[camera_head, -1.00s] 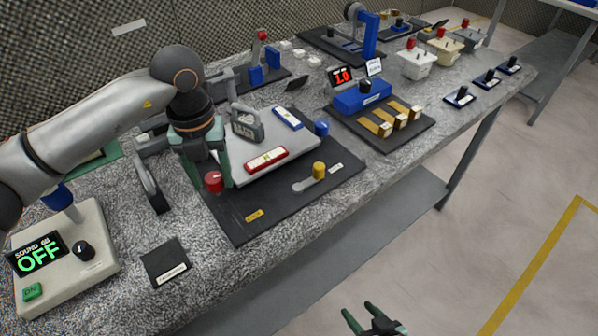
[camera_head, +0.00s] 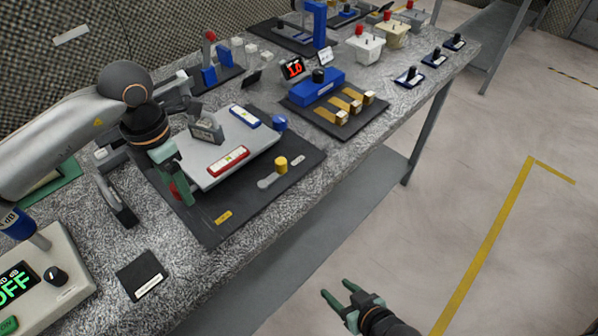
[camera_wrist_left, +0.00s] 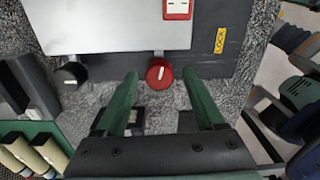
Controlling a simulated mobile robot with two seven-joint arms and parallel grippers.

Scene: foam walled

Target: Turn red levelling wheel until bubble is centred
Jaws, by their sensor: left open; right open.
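The red levelling wheel (camera_wrist_left: 159,74) is at the edge of the grey plate (camera_wrist_left: 100,25), with a white mark on its top. In the left wrist view my left gripper (camera_wrist_left: 162,82) is open, with one green finger on each side of the wheel. In the head view the left gripper (camera_head: 178,182) hides most of the wheel. The plate (camera_head: 205,168) bears a red vial (camera_head: 228,161) and a blue vial (camera_head: 244,117); the bubbles are too small to read. A yellow wheel (camera_head: 281,164) and a blue wheel (camera_head: 280,123) show. My right gripper (camera_head: 342,296) is open and empty, off the bench.
A yellow LOCK label (camera_wrist_left: 220,40) lies on the black base (camera_head: 215,225). A black knob (camera_wrist_left: 71,73) is left of the red wheel in the wrist view. A sound meter box (camera_head: 45,285) stands at the left. A dark pad (camera_head: 141,275) lies in front.

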